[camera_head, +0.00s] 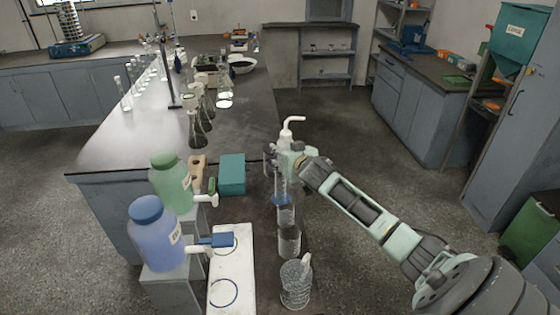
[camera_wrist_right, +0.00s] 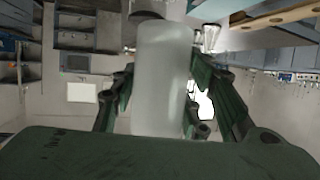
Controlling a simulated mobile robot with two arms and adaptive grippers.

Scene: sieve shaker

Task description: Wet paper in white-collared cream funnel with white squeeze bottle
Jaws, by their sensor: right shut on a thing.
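The white squeeze bottle (camera_head: 290,133) is upright in the head view, its bent white nozzle on top. My right gripper (camera_head: 283,160) is shut around its body, beside the bench's right edge. In the right wrist view the pale, translucent bottle body (camera_wrist_right: 163,75) stands between my right gripper's green fingers (camera_wrist_right: 162,105). Conical flasks (camera_head: 198,128) stand on the dark bench, with small cream funnel shapes (camera_head: 196,89) above them. They are too small to tell which has a white collar or whether paper lies inside. My left gripper is not in view.
A green-capped bottle (camera_head: 171,183) and a blue-capped bottle (camera_head: 155,235) stand on grey blocks at the near left. A teal box (camera_head: 232,174), glass beakers (camera_head: 289,241) and a white board (camera_head: 232,290) are nearby. A dark stand (camera_head: 172,80) rises from the bench.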

